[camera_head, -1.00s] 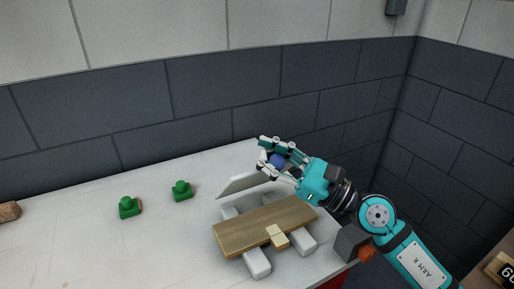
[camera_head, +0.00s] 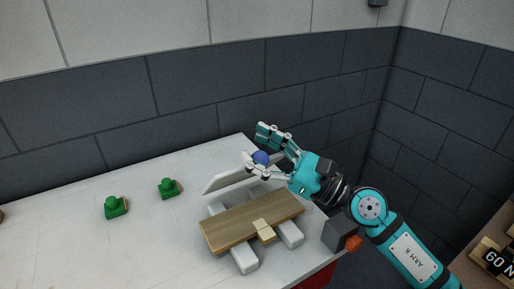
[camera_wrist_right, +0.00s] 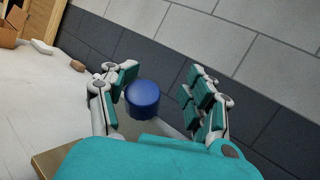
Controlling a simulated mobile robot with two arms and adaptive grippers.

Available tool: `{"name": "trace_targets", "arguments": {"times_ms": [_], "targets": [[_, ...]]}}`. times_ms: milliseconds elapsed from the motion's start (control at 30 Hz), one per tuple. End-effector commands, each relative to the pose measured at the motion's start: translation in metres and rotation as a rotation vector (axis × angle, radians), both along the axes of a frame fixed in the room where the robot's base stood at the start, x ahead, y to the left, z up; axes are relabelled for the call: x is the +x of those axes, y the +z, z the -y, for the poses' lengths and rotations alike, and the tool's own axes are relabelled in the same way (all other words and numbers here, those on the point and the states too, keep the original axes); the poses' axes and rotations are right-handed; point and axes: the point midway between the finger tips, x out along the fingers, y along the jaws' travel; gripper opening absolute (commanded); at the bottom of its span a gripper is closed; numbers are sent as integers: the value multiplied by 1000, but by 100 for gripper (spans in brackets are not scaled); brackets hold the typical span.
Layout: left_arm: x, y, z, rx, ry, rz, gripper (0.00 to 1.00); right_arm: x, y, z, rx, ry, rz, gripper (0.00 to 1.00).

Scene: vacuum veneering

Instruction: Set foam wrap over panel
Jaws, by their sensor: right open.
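A thin pale grey sheet (camera_head: 226,179), perhaps the foam wrap, stands tilted behind the panel. A blue knob (camera_head: 261,157) is at its upper right; whether they are joined is unclear. My right gripper (camera_head: 256,147) is open, its fingers spread on both sides of the knob. In the right wrist view the knob (camera_wrist_right: 143,98) sits between the fingers with gaps on both sides. My left gripper is not in view.
Two green knobbed pieces (camera_head: 116,207) (camera_head: 169,188) stand on the white table (camera_head: 60,240) to the left, with clear surface around them. A dark brick wall (camera_head: 190,100) rises behind the table. A wooden sign (camera_head: 492,257) is at the far right.

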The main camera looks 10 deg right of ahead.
Motion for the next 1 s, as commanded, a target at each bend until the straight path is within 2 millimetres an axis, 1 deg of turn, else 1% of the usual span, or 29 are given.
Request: {"name": "trace_targets", "arguments": {"times_ms": [233,367,467,800,1000], "targets": [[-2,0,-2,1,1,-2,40,-2,-1,0,0,4,-1,55],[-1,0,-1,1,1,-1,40,-8,-6,9,0,4,-6,55],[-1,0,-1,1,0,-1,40,-18,-11,21,1,3,-7,55],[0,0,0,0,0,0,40,-55,-30,74,3,-1,-6,55],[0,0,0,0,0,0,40,-67,-36,90,1,1,-2,55]]}}
